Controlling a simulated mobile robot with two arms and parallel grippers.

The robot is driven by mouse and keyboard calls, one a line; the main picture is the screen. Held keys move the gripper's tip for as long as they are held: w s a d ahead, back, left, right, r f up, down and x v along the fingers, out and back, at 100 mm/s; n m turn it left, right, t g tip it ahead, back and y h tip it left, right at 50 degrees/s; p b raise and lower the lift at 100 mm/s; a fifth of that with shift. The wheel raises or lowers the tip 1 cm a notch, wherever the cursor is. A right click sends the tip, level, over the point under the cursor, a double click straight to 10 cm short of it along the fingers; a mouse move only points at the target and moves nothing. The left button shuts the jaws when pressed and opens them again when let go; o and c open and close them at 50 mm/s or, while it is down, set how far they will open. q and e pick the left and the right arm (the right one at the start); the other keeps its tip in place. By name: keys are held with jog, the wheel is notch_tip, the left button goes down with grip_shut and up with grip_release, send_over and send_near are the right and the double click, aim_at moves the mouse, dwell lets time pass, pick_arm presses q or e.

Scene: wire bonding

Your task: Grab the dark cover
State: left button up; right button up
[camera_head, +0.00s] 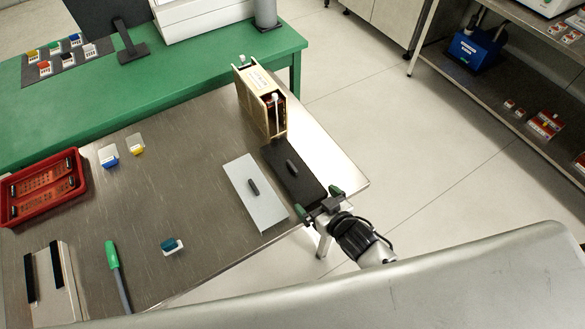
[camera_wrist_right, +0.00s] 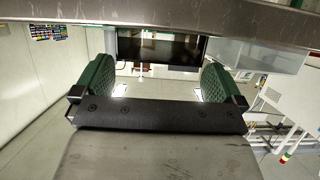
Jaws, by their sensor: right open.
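The dark cover (camera_head: 284,182) lies flat on the steel table near its right edge, with a black handle (camera_head: 292,167) on top. My right gripper (camera_head: 318,202) is at the near right end of the dark cover, by the table edge. Its green-padded fingers are apart with nothing between them. Whether it touches the cover cannot be told. In the right wrist view the same open fingers (camera_wrist_right: 157,85) frame a dark panel in the background, which I cannot identify with certainty. My left gripper is not in view.
A light grey cover (camera_head: 240,177) with a dark handle lies just left of the dark cover. A beige open case (camera_head: 258,110) stands behind them. A red tray (camera_head: 76,199), a green-handled tool (camera_head: 112,256) and small blocks lie to the left. The table middle is clear.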

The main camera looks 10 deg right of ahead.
aim_at(310, 193)
jog(key=shift+p+x, duration=0.45)
jog(key=shift+x, duration=1.85)
jog(key=shift+d, duration=0.1)
jog(key=shift+c, duration=0.5)
jog(key=c, duration=0.5)
jog(key=shift+r, duration=0.15)
